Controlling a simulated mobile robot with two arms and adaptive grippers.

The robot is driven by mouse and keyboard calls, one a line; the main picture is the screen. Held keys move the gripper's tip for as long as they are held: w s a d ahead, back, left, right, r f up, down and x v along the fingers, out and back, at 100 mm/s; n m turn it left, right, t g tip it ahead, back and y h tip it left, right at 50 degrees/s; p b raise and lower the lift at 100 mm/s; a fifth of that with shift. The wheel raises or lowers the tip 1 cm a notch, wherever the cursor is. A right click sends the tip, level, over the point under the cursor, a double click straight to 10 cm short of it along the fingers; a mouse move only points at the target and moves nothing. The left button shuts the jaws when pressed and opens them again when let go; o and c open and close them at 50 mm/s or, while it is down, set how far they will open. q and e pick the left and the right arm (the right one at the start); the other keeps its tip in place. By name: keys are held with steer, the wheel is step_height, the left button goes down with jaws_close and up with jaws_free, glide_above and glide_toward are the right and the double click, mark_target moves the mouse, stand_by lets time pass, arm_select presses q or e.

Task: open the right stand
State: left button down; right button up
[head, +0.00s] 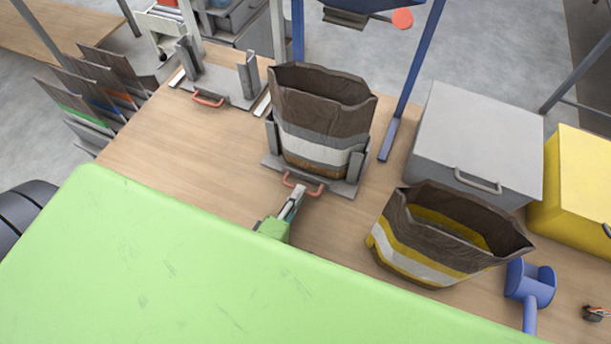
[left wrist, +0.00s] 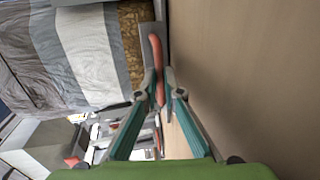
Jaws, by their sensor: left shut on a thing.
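The right stand (head: 354,188) is a grey base plate with upright side brackets close against a brown paper bag (head: 325,97). The bag stands upright with its mouth open and has grey and white bands. The stand's red-orange handle (head: 319,190) is at the plate's front edge. My left gripper (head: 297,192) is at this handle. In the left wrist view, my left gripper (left wrist: 158,84) has its fingers on both sides of the handle (left wrist: 156,53) and is shut on it. The bag (left wrist: 70,60) fills the upper left there. My right gripper is not in view.
An empty left stand (head: 225,84) with its own handle is further back. A yellow-striped bag (head: 395,245), a blue scoop-like tool (head: 530,284) and a grey lidded box (head: 480,135) are to the right. A blue frame post (head: 415,70) rises behind. The wooden tabletop (head: 170,150) is clear on the left.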

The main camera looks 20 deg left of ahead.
arm_select(q)
steer(key=shift+f+p+v, duration=0.1)
steer(key=shift+f+v, duration=0.1)
steer(key=shift+v, duration=0.85)
steer(key=shift+f+p+v, duration=0.1)
steer(key=shift+f+v, duration=0.15)
steer(key=shift+v, duration=0.8)
steer(key=shift+f+p+v, duration=0.1)
steer(key=shift+f+v, duration=0.1)
steer(key=shift+v, duration=0.85)
steer(key=shift+s, duration=0.1)
steer(key=c, duration=2.4)
jaws_free()
steer(key=shift+c, duration=0.2)
steer(key=v, duration=1.2)
steer(key=shift+s, duration=0.15)
